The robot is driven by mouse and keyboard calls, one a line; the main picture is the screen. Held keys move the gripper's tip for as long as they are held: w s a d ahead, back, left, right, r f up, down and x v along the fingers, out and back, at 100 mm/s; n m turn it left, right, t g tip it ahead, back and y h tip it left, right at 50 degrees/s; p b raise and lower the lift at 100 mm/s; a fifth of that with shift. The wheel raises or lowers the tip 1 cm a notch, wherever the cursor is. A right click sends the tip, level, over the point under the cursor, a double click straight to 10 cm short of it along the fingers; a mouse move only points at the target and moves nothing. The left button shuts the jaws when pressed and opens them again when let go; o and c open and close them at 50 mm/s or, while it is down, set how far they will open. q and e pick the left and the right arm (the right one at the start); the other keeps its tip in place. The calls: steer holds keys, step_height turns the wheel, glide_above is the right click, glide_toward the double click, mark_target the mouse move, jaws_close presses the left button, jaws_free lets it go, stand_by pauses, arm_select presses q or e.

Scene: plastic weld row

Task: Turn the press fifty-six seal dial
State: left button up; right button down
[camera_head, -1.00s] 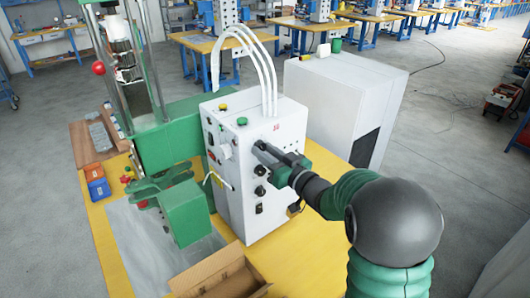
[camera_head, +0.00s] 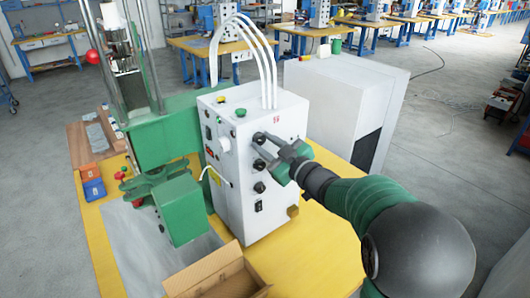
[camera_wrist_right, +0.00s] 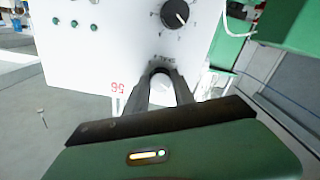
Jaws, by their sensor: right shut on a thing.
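The press fifty-six control box (camera_head: 232,195) is white, with a red 56 (camera_head: 277,120) on its front face above a column of black dials. The mark also shows upside down in the wrist view (camera_wrist_right: 119,88). My right gripper (camera_head: 262,146) is at the top dial, the seal dial (camera_head: 259,138), with its fingers on either side of it. In the wrist view my right fingertips (camera_wrist_right: 161,73) close around the dial, which they mostly hide, beside a small printed label. Its pointer cannot be seen. My left gripper is not in view.
Another black dial (camera_wrist_right: 174,14) with a printed scale sits just below the held one. A green press (camera_head: 165,145) stands to the left. An open cardboard box (camera_head: 215,275) lies in front on the yellow table (camera_head: 285,245). A white cabinet (camera_head: 335,95) stands behind.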

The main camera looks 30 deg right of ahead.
steer(key=shift+n+b, duration=1.7)
steer(key=shift+n, duration=0.5)
steer(key=shift+f, duration=0.1)
steer(key=c, duration=1.1)
jaws_free()
steer(key=shift+s, duration=0.1)
steer(key=s, duration=0.5)
steer(key=s+d, duration=0.1)
steer(key=s, duration=1)
steer(key=shift+s+d, duration=0.2)
steer(key=shift+s, duration=0.1)
